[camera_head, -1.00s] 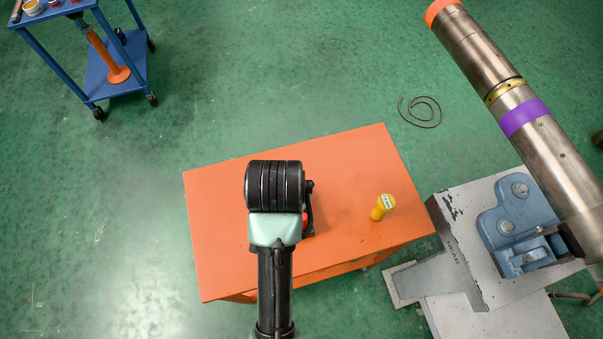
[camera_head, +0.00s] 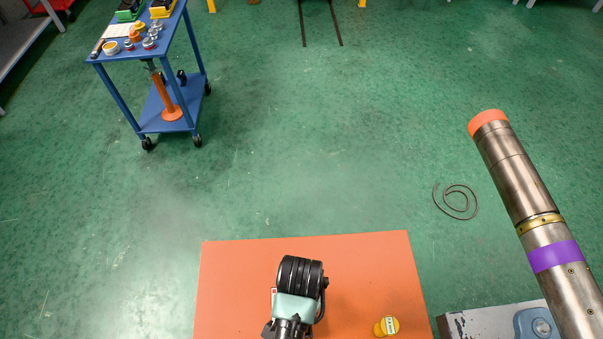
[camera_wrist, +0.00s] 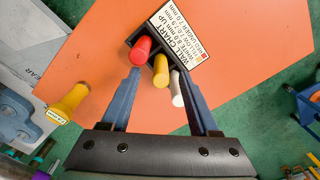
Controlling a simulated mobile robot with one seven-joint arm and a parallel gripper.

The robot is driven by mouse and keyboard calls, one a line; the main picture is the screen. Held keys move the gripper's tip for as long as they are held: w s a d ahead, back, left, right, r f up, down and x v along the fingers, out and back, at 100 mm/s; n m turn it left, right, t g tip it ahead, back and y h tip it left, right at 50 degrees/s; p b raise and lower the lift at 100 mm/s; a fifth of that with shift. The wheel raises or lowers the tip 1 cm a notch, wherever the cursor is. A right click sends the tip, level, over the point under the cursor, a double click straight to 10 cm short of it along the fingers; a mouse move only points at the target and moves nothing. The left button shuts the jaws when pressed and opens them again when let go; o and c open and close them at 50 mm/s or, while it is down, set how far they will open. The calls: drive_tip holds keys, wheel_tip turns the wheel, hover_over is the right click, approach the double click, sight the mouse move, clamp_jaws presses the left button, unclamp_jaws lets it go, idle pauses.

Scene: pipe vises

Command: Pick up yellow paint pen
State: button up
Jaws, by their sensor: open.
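In the wrist view a dark holder with a printed wall-chart label (camera_wrist: 176,27) sits on the orange table. Three pens show in it: a red one (camera_wrist: 141,50), a yellow one (camera_wrist: 161,68) and a white one (camera_wrist: 177,88). My gripper (camera_wrist: 160,75) is open, its two blue fingers pointing at the holder. The yellow pen appears between the fingers, with the red pen near the left finger and the white pen near the right. Whether a finger touches a pen cannot be told. In the head view my arm mostly hides the holder.
A yellow bottle-like object (camera_head: 387,326) stands on the orange table (camera_head: 225,285), also in the wrist view (camera_wrist: 68,102). A steel pipe (camera_head: 545,225) in a blue vise (camera_head: 537,324) is at right. A blue cart (camera_head: 168,125) stands at far left. Open green floor lies between.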

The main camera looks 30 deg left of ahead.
drive_tip(key=shift+w+f, duration=0.2)
drive_tip(key=shift+f, duration=2.35)
drive_tip(key=shift+c, duration=0.2)
clamp_jaws()
